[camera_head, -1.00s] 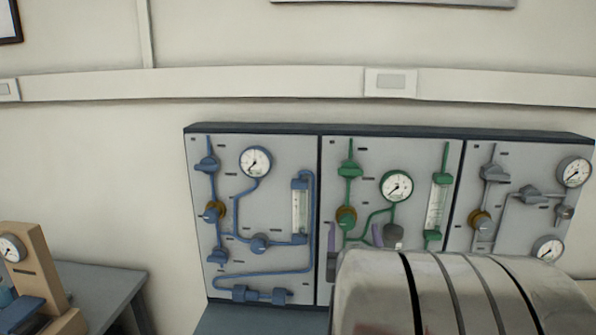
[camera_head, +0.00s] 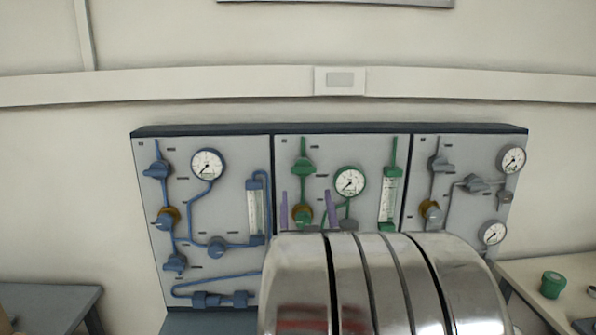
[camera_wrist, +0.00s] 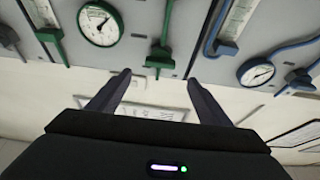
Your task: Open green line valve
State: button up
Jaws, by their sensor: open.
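The green line is on the middle panel (camera_head: 372,150) in the head view. A round green-rimmed gauge (camera_head: 350,182) is to the right. My gripper (camera_head: 306,193) is open, its two purple fingers either side of the lower valve in the picture. The upside-down wrist view shows the upper green valve (camera_wrist: 160,58) ahead of and between the fingertips of my gripper (camera_wrist: 157,78). No contact shows. My arm hides the panel's lower part.
A blue-piped panel (camera_head: 150,215) is at left and a grey-piped panel (camera_head: 460,150) at right. The green flowmeter (camera_head: 390,200) stands right of the gauge. A table (camera_head: 545,270) at right holds a green container (camera_head: 552,285). A grey table (camera_head: 50,305) is at lower left.

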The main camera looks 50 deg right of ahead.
aim_at(304, 171)
jog(key=x, duration=1.1)
jog(key=shift+w+d+r, duration=0.15)
jog(key=shift+w+d, duration=0.05)
jog(key=shift+w, duration=0.05)
jog(key=shift+c, duration=0.6)
jog(key=c, duration=0.9)
jog(key=shift+a, duration=0.15)
